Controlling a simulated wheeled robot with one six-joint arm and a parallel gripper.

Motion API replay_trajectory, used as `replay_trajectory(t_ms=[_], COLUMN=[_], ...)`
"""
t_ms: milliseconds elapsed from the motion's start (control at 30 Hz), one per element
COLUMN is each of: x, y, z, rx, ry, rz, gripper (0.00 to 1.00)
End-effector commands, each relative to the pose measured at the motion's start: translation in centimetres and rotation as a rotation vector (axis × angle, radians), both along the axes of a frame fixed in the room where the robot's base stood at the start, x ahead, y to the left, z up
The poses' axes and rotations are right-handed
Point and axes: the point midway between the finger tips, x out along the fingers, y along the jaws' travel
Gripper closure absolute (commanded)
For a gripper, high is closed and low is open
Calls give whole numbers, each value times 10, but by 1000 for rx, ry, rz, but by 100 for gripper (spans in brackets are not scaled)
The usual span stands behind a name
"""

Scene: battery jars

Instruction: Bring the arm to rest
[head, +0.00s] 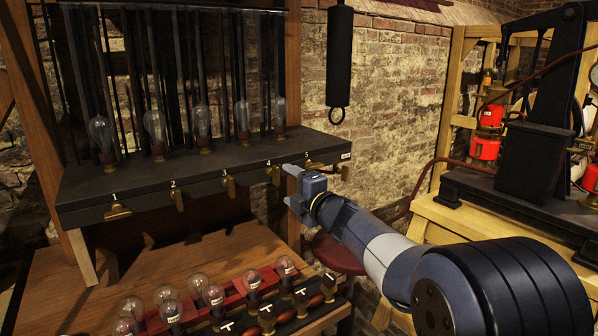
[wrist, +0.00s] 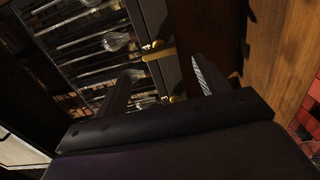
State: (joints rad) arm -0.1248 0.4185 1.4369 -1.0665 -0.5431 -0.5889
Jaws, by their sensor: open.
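My arm reaches in from the lower right of the head view. My gripper (head: 287,187) is open, with its two grey fingers apart and pointing left toward the front edge of the dark shelf (head: 75,192). It is close to the brass levers numbered 4 (head: 274,175) and 5 on that edge; I cannot tell whether it touches either. In the wrist view the two dark fingers of my gripper (wrist: 164,66) are spread, with nothing seen held between them. Brass fittings (wrist: 158,53) and glass bulbs (wrist: 115,42) lie beyond them.
Below the shelf, a wooden bench (head: 90,275) carries red and black holders with several bulbs (head: 213,295). A black cylinder (head: 339,60) with a ring hangs above my gripper. A wooden stand (head: 455,215) with dark machinery is at the right.

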Motion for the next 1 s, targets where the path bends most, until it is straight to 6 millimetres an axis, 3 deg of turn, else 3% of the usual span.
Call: replay_trajectory(t_ms=[200,500,1000], x=[32,61,66], y=[23,41,45], z=[1,0,0], rx=[1,2,5], ry=[1,1,2], rz=[2,0,0], gripper=[31,31,31])
